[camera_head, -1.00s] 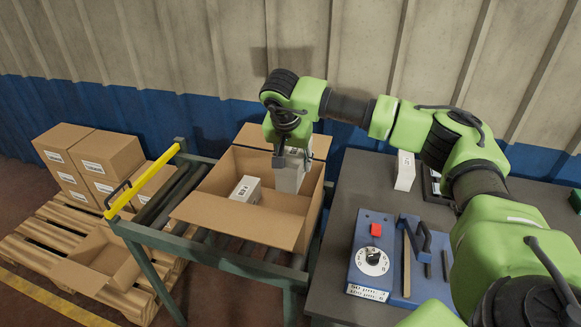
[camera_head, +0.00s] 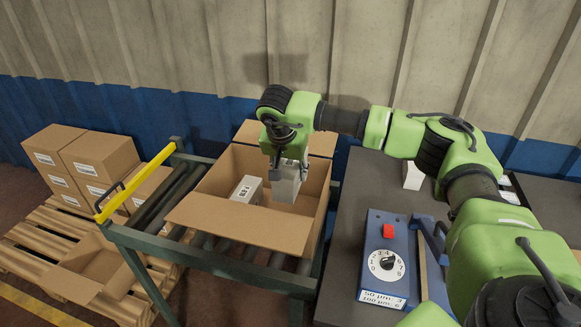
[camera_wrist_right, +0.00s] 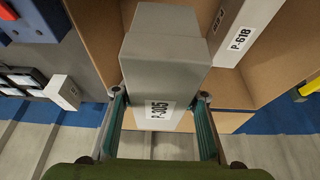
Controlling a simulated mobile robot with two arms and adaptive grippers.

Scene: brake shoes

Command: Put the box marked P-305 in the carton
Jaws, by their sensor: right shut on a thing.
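My right gripper (camera_wrist_right: 160,115) is shut on a grey box marked P-305 (camera_wrist_right: 166,65), with one finger on each side of it. In the head view this box (camera_head: 287,180) hangs below the gripper (camera_head: 284,158), inside the opening of the open carton (camera_head: 237,222). Whether it touches the carton floor cannot be told. Another box (camera_head: 247,189) lies in the carton to the left; its label reads P-618 in the wrist view (camera_wrist_right: 243,28). My left gripper is not in view.
The carton stands on a roller conveyor (camera_head: 230,247) with a yellow bar (camera_head: 137,184) at its left. Closed cartons (camera_head: 80,160) sit on a pallet at the left. A blue device with a dial (camera_head: 385,260) and a white box (camera_head: 413,175) are on the dark table at the right.

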